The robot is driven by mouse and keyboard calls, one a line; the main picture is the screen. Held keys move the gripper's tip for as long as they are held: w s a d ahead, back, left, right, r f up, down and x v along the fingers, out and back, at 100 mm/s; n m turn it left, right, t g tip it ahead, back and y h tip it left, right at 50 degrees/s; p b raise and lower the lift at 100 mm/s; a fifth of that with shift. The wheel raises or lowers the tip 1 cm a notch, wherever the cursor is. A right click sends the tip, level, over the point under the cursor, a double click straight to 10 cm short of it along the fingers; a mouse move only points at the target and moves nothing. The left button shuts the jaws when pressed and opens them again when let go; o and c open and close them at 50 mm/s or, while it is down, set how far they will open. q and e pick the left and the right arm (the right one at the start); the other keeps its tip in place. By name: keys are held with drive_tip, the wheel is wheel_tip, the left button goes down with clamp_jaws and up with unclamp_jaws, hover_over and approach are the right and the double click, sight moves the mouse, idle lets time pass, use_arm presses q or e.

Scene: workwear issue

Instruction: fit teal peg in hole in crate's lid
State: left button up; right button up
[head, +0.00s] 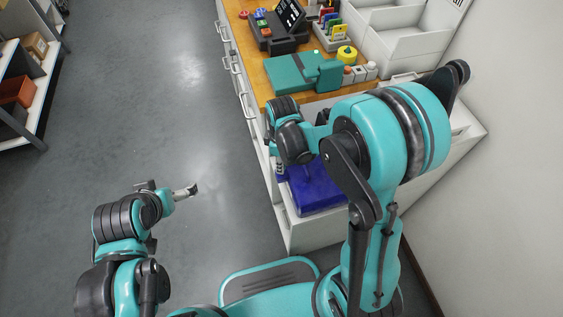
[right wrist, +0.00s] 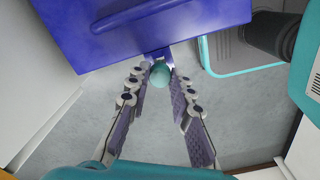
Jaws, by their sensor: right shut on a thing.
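The blue crate (head: 322,193) sits on the low white surface below my right arm; in the right wrist view its blue side (right wrist: 200,25) fills the top. A small blue tab (right wrist: 152,54) sticks out from its edge. My right gripper (right wrist: 160,82) is shut on the teal peg (right wrist: 160,75), whose rounded end shows between the fingertips, right by the tab. I cannot tell whether the peg touches the tab or is in a hole; the hole is hidden. In the head view my right gripper (head: 281,170) is at the crate's left edge. My left gripper (head: 190,190) is over the floor, too small to read.
Shelving (head: 28,85) stands far left. The grey floor (head: 150,90) between is clear.

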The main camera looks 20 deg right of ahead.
drive_tip(key=shift+f+b, duration=1.15)
drive_tip(key=shift+f, duration=0.2)
idle(0.4)
drive_tip(key=o, duration=0.8)
drive_tip(key=shift+r, duration=0.15)
drive_tip(key=shift+r+p, duration=3.55)
drive_tip(key=shift+r, duration=0.9)
